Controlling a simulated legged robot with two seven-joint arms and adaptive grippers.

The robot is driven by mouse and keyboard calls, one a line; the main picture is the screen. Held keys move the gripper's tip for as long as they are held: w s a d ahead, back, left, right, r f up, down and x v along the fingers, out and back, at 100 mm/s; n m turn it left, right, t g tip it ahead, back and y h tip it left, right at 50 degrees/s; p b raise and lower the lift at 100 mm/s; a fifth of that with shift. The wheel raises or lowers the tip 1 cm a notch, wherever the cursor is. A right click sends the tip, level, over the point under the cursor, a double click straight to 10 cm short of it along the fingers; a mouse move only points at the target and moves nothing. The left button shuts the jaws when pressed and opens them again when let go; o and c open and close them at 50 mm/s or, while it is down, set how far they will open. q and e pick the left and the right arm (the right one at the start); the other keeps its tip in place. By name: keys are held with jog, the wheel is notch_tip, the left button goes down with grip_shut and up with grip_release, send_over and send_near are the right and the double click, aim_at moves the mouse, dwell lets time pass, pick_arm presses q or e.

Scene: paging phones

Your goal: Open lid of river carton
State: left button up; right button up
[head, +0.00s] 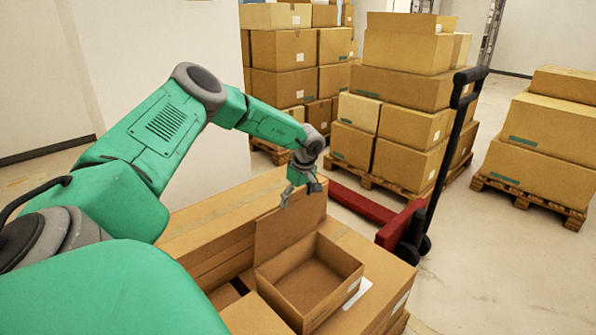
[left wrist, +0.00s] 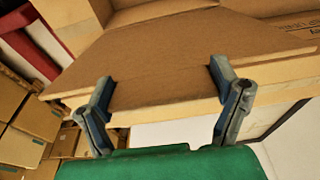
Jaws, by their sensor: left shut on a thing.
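An open brown carton (head: 337,295) stands on stacked boxes in the lower middle of the head view. Its inside looks empty where I can see it. Its lid (head: 277,236) stands raised, roughly upright, along the far side. My left gripper (head: 301,194) is at the lid's upper edge, shut on it. In the left wrist view, the gripper's two fingers (left wrist: 162,72) sit at the near edge of the lid (left wrist: 175,60), set apart along it. I cannot read any name on the carton. My right gripper is not in view.
Closed cartons (head: 215,228) lie beside and under the open one. A red pallet jack (head: 375,210) with a black handle stands just right of the lid. Pallets of stacked cartons (head: 405,95) stand behind, and more (head: 550,135) at the right. Bare floor (head: 500,250) shows at lower right.

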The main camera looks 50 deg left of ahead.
pick_arm(q)
jog(key=shift+d+r, duration=0.2)
jog(key=shift+d, duration=0.15)
jog(key=shift+a, duration=0.1)
jog(key=shift+a+f, duration=0.2)
jog(key=shift+a, duration=0.05)
jog(key=shift+d, duration=0.1)
